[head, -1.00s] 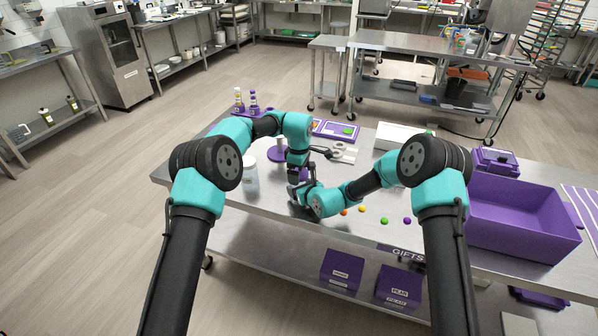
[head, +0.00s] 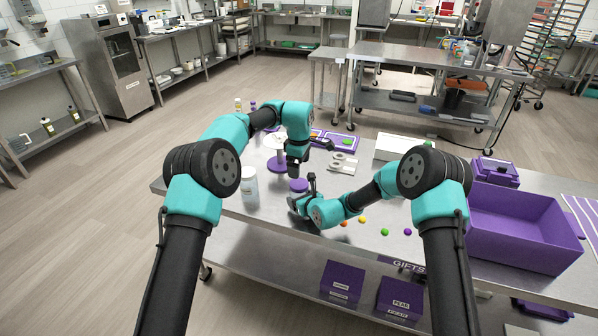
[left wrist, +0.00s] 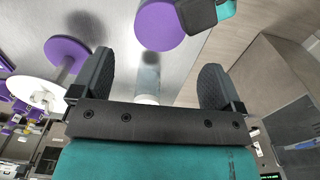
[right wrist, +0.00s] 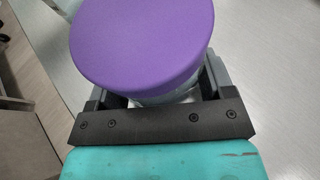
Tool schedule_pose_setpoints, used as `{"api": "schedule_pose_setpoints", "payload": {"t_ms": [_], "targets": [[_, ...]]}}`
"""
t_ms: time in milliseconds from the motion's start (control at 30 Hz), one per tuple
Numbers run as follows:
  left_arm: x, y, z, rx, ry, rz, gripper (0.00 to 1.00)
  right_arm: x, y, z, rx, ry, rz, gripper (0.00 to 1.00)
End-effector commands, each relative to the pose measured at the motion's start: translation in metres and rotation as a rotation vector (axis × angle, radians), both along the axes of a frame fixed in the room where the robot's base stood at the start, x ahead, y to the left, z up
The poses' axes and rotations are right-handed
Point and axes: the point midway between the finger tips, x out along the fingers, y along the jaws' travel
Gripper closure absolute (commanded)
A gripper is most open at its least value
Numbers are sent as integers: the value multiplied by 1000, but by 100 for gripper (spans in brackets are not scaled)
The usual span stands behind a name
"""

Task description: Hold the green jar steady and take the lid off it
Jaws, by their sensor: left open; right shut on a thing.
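The jar stands on the steel table with its wide purple lid (head: 298,185) on. The lid also shows in the right wrist view (right wrist: 142,38) and left wrist view (left wrist: 160,24). Below the lid a little of the clear, greyish jar body (right wrist: 165,97) shows; its green contents are hidden. My right gripper (head: 303,193) is shut around the jar body below the lid. My left gripper (head: 294,172) is open and empty, pointing down, above and slightly left of the lid. Its two fingers (left wrist: 154,82) are spread, with the lid outside them.
A clear tub with a pale lid (head: 249,182) stands left of the jar. A stand with a white disc (left wrist: 35,92) and purple base is behind it. Small coloured gummies (head: 384,231) lie to the right. A purple bin (head: 520,235) is at the far right.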

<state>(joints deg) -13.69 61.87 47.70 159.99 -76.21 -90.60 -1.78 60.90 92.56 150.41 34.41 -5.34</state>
Motion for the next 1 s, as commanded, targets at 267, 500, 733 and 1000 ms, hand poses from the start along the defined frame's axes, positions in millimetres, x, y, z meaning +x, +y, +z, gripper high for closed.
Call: {"api": "schedule_pose_setpoints", "payload": {"t_ms": [267, 500, 733, 1000], "targets": [[0, 0, 3, 0, 1, 0, 7, 0, 0, 0, 0, 0, 0, 91], [-1, 0, -6, 0, 4, -1, 7, 0, 0, 0, 0, 0, 0, 91], [-1, -1, -34, 0, 4, -1, 7, 0, 0, 0, 0, 0, 0, 91], [-1, 0, -68, 1, 3, 1, 7, 0, 0, 0, 0, 0, 0, 91]]}}
